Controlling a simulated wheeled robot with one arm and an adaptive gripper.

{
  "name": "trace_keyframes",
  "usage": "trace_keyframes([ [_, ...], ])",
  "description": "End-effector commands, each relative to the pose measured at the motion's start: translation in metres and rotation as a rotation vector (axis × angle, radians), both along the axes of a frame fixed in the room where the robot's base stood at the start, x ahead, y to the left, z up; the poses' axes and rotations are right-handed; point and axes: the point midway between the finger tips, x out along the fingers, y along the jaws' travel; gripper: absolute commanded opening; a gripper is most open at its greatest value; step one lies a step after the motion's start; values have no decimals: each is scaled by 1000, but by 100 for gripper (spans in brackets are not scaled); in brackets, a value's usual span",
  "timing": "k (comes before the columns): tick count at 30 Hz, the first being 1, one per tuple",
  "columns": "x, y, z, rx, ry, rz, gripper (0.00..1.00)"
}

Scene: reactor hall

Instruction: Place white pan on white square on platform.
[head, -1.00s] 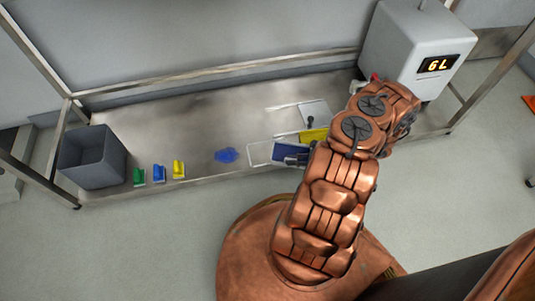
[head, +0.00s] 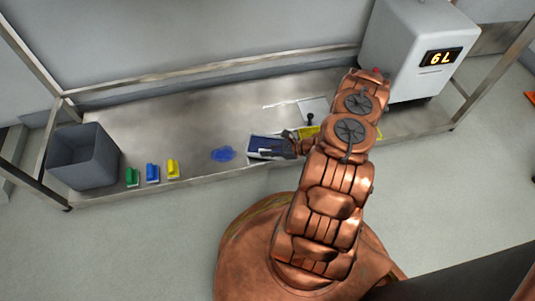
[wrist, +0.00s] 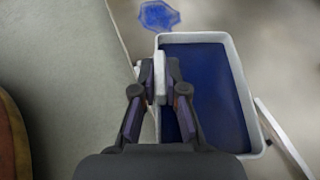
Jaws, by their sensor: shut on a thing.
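The white pan (wrist: 239,75) has a white rim and a dark blue inside, and fills much of the wrist view. My gripper (wrist: 160,82) is shut on the pan's near-left rim. In the head view, the pan (head: 266,143) is over the area of the white square outline near the platform's front edge, mostly covering it. I cannot tell whether the pan touches the platform (head: 195,115) or hangs just above it. My gripper (head: 291,146) is at the pan's right end there, partly hidden by my arm.
A blue splash (head: 222,154) lies left of the pan. Green (head: 132,177), blue (head: 153,173) and yellow (head: 173,168) small items stand beside a grey bin (head: 84,157). A yellow thing (head: 309,131), a white plate (head: 314,105) and a grey machine reading 6L (head: 405,50) are rightward.

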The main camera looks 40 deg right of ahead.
Motion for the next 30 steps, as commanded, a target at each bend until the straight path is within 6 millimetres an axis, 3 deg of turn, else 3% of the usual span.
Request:
trace_keyframes([
  [15, 1, 0, -9, 0, -3, -1, 0],
  [16, 1, -1, -10, -1, -2, -1, 13],
  [23, 0, -1, -9, -1, -2, -1, 36],
  [30, 0, -1, -9, -1, -2, -1, 37],
])
